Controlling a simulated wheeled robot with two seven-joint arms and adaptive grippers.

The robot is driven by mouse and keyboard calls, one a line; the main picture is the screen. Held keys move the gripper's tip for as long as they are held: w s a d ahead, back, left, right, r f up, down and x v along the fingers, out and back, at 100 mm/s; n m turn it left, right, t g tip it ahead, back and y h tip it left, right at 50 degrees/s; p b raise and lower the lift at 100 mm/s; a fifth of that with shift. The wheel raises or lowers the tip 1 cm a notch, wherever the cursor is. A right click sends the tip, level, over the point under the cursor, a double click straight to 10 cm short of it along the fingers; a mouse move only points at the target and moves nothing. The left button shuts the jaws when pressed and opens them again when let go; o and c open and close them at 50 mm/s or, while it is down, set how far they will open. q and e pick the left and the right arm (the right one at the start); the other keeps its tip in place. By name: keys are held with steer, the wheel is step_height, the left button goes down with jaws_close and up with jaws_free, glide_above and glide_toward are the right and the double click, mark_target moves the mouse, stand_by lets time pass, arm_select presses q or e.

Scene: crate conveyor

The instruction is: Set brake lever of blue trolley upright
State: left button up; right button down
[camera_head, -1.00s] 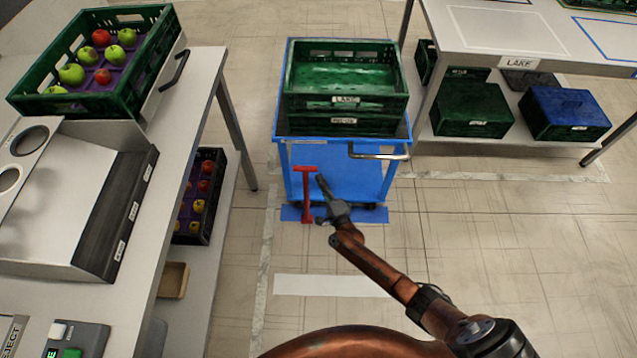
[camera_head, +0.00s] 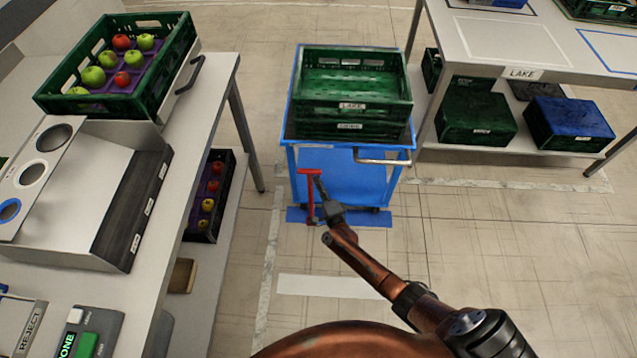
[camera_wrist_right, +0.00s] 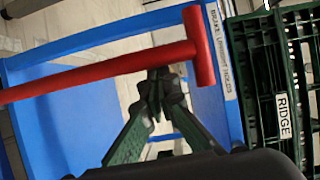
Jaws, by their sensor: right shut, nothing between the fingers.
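The blue trolley (camera_head: 340,180) stands on the floor ahead, with its tow handle at the right. Its red brake lever (camera_head: 311,200) rises at the near left corner from a blue floor strip, with a T-shaped grip on top; its exact lean is hard to tell. My right gripper (camera_head: 318,182) is shut and empty, just right of the lever's upper part. In the right wrist view the lever (camera_wrist_right: 110,67) crosses in front of the closed fingertips (camera_wrist_right: 158,85), very close; contact cannot be told. A brake label (camera_wrist_right: 220,50) is on the trolley. My left gripper is out of view.
Green crates (camera_head: 350,125) are stacked on the trolley. At left is a workbench (camera_head: 205,110) with an apple crate (camera_head: 110,110). A table (camera_head: 520,45) with crates beneath stands at right. The floor around the trolley's near side is open.

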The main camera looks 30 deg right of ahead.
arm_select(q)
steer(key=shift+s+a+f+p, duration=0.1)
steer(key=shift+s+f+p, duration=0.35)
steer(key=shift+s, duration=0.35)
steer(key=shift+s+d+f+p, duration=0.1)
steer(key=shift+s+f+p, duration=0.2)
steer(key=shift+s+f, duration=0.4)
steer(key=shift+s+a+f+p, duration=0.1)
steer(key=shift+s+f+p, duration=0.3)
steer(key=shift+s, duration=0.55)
arm_select(e)
steer(key=s+d, duration=0.3)
steer(key=s, duration=0.8)
steer(key=shift+s, duration=0.1)
